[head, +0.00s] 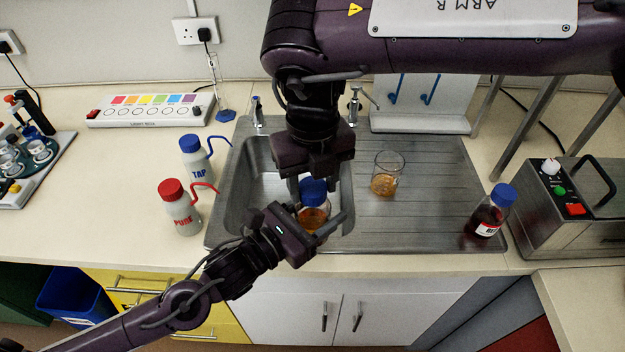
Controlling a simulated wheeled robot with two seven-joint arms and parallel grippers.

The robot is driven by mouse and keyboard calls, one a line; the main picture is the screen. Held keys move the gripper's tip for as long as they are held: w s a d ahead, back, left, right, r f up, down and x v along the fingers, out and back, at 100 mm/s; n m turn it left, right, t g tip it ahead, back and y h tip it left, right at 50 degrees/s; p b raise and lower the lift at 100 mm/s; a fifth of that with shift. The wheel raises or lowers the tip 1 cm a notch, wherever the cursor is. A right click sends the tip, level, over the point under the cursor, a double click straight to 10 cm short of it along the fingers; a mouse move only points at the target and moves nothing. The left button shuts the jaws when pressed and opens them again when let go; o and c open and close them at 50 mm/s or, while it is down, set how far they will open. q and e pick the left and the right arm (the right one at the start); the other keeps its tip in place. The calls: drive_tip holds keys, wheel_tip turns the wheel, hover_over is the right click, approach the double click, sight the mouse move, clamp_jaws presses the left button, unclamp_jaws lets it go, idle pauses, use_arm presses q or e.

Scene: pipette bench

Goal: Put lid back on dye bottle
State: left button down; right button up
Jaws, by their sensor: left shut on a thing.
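The dye bottle (313,219) holds amber liquid and stands upright over the front of the sink. My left gripper (318,226) comes in from the lower left and is shut on the bottle's body. A blue lid (313,191) is at the bottle's top; I cannot tell whether it is seated or just above the neck. My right gripper (312,183) points down from above with its fingers around the lid. Whether they touch the lid is unclear.
A beaker with amber liquid (386,184) stands on the drainer (430,215). A dark red bottle with a blue lid (487,218) is at the right. Wash bottles marked TAP (197,160) and PURE (180,212) stand left of the sink (250,190). Taps are behind.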

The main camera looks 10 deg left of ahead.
drive_tip(key=o, duration=0.4)
drive_tip(key=shift+c, duration=0.2)
wheel_tip(320, 180, up, 12)
idle(0.7)
